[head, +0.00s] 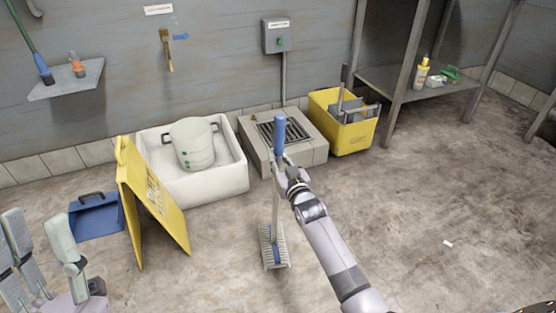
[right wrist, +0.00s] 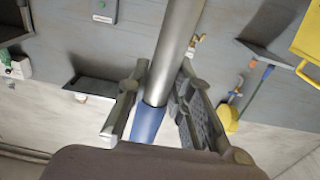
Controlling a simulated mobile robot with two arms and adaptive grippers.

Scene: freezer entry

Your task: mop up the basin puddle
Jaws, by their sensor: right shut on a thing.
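A long-handled floor tool with a blue grip (head: 280,135) stands almost upright on the floor, its pale head with blue parts (head: 273,248) resting in front of the basins. It looks like a brush or mop. My right gripper (head: 283,164) is shut on its pole below the blue grip; the pole (right wrist: 176,50) also shows between the jaws (right wrist: 155,100) in the right wrist view. A white basin (head: 232,181) holds a pale lidded pot or bucket (head: 193,145). No puddle can be made out. My left gripper (head: 58,245) is empty, fingers apart, at lower left.
A yellow folding sign (head: 150,200) stands before the white basin, with a blue dustpan (head: 96,216) beside it. A low tiled block with a grate (head: 284,130) and a yellow mop bucket (head: 340,135) stand right of the basin. The floor at right is mostly clear.

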